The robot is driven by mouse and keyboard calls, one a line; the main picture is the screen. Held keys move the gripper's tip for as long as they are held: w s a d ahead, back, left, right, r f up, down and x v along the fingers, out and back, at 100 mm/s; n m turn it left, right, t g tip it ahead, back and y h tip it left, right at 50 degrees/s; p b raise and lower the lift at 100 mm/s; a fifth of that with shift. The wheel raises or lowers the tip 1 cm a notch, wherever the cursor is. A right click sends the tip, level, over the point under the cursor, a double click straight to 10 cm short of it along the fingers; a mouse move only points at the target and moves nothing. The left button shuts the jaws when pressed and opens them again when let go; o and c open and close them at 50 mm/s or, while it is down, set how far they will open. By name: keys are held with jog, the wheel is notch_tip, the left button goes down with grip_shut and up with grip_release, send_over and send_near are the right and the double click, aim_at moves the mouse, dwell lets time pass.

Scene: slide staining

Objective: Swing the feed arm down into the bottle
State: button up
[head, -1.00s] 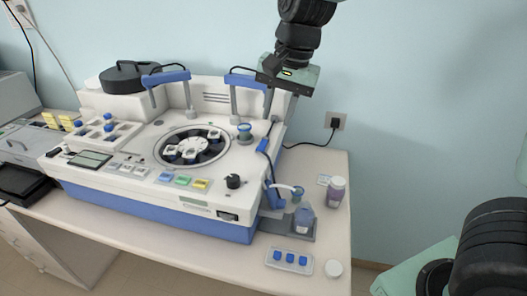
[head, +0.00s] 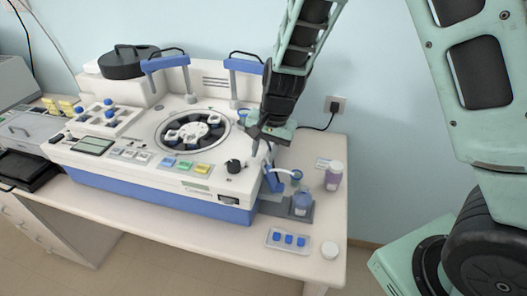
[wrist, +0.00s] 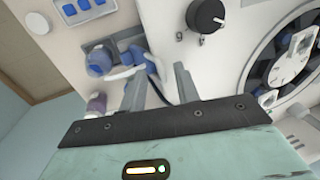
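The feed arm (head: 272,180), a blue upright with a curved white tube, stands at the machine's right side; the tube also shows in the wrist view (wrist: 124,73). The bottle (head: 302,203), clear with bluish-violet contents, stands on a grey plate beside it; it also shows in the wrist view (wrist: 100,60). The tube's tip is near the bottle's top; I cannot tell whether it is inside. My gripper (wrist: 160,84) is open and empty, pointing down above the feed arm. In the head view, my gripper (head: 257,142) is beside the machine's right edge, partly hidden by my wrist.
The staining machine (head: 150,180) with its round carousel (head: 195,132) fills the left. A second bottle (head: 333,177) stands behind right of the first. A tray of blue pieces (head: 288,241) and a white lid (head: 329,250) lie in front. A black knob (head: 233,166) is close by.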

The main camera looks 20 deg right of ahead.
jog(key=shift+f, duration=0.5)
grip_shut()
jog(key=shift+w+b, duration=0.1)
jog(key=shift+b, duration=0.35)
